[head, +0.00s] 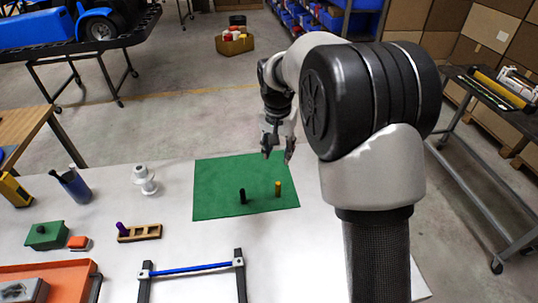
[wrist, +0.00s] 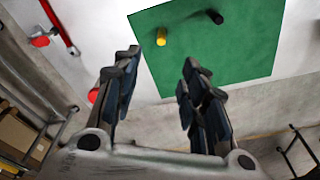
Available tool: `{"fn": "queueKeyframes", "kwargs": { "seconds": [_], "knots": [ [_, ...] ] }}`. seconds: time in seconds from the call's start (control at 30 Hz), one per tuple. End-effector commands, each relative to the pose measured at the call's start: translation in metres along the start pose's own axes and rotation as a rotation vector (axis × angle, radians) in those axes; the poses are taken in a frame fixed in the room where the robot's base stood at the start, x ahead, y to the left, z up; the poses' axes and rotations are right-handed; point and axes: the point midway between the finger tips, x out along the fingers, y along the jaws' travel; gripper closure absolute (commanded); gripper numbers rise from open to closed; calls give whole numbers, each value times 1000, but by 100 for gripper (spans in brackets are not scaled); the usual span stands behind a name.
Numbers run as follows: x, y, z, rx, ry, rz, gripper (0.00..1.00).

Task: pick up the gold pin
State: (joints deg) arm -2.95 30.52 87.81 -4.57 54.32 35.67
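The gold pin (head: 278,189) stands upright on the green mat (head: 225,185), near the mat's right side in the head view. In the wrist view the gold pin (wrist: 161,36) is beyond my fingertips, between the two fingers' directions. A black pin (head: 242,196) stands on the mat to its left; it also shows in the wrist view (wrist: 215,16). My gripper (head: 278,155) is open and empty, above the mat's far right edge and apart from the gold pin. In the wrist view my gripper (wrist: 162,60) has its fingers spread wide.
On the white table, a wooden block with a purple pin (head: 140,232), a white spool-like part (head: 145,180), a blue cup (head: 74,184) and a green box (head: 47,235) stand left of the mat. A blue bar on dark supports (head: 190,268) is in front. Mat space around the pins is clear.

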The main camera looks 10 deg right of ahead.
Motion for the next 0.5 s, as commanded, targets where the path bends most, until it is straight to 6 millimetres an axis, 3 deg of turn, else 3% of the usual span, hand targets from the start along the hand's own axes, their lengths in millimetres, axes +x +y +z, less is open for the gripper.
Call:
{"fn": "queueKeyframes", "kwargs": {
  "seconds": [0.2, 0.37, 0.5],
  "knots": [
    [32, -15, -16, 51, -22, 23, 60],
    [53, -16, -17, 60, -24, 27, 60],
    [84, -15, -16, 60, -26, 28, 60]
  ]
}}
